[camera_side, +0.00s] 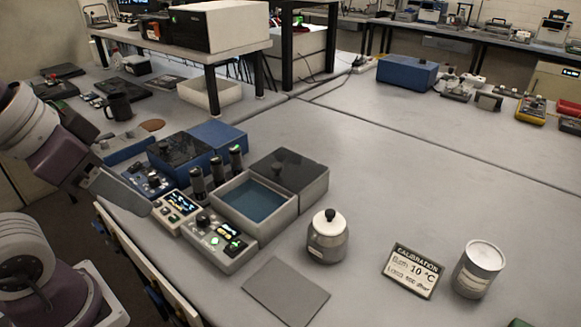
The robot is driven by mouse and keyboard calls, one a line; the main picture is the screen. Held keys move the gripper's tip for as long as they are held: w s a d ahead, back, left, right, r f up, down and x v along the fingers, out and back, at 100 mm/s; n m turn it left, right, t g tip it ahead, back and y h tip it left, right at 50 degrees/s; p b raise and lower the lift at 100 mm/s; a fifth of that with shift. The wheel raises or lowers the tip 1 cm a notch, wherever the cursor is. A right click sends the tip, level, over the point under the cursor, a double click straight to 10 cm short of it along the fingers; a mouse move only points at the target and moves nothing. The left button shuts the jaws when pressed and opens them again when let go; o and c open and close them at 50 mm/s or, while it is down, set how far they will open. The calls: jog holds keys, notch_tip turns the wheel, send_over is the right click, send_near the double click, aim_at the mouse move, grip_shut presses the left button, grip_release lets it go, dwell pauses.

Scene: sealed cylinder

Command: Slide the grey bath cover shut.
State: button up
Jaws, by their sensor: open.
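The grey bath (226,225) stands left of centre on the table, with a grey rim and blue liquid showing in its uncovered front-left part. Its dark glossy cover (288,169) lies over the back-right part, so the bath is partly open. My gripper (146,205) is at the left, pointing down and right, beside the control units and well apart from the cover. It holds nothing that I can see. Its fingers are small and hard to make out from here.
A blue bath with a dark cover (178,149) and upright dark cylinders (197,184) stand close by. Control boxes (218,243) sit in front. A lidded metal pot (327,242), grey plate (287,291), calibration sign (413,271) and can (478,270) are nearby.

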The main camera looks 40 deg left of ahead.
jog(key=shift+n+g, duration=0.3)
jog(key=w+r, duration=0.1)
jog(key=w, duration=0.2)
jog(key=w+r, duration=0.2)
jog(key=w, duration=0.2)
jog(key=w+r, duration=0.1)
jog(key=w, duration=0.3)
jog(key=shift+a+r, duration=0.2)
jog(key=shift+a, duration=0.1)
grip_shut()
jog(key=n+g, duration=0.1)
send_over(286, 166)
jog(key=s, duration=0.2)
notch_tip(286, 166, down, 7)
jog(key=shift+y, duration=0.3)
jog(key=x, duration=1)
jog(key=shift+w+d, duration=0.15)
jog(key=s, duration=0.3)
jog(key=shift+d+f, duration=0.25)
jog(key=shift+f, duration=0.05)
jog(key=shift+s+f, duration=0.1)
jog(key=shift+s, duration=0.25)
